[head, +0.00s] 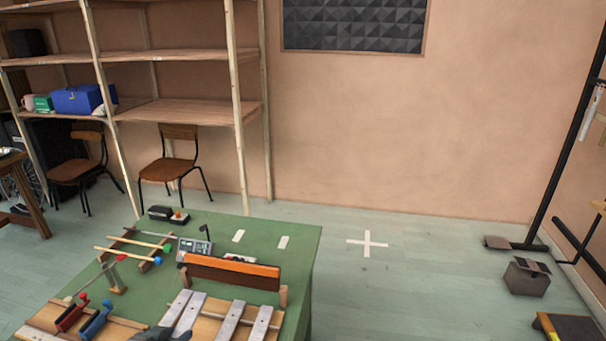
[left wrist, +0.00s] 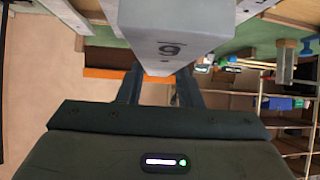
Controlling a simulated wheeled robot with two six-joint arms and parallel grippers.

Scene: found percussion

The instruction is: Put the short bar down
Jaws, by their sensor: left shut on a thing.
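The short bar (left wrist: 175,38) is a pale grey metal bar with a numeral like 6 or 9 stamped near its end. My left gripper (left wrist: 160,74) is shut on it in the left wrist view. In the head view only a dark part of this gripper (head: 155,334) shows at the bottom edge, over the wooden frame of bars. Two pale bars (head: 182,312) lie close together just right of it; I cannot tell whether one is the held bar. Two more bars (head: 230,320) lie further right on the frame. My right gripper is out of view.
The green table (head: 300,240) carries an orange-topped wooden rail (head: 232,272), a small electronic box (head: 193,249), mallets on a rack (head: 130,250), and a red clamp (head: 70,314) beside a blue clamp (head: 97,320). The table's far right corner is clear except for white tape marks.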

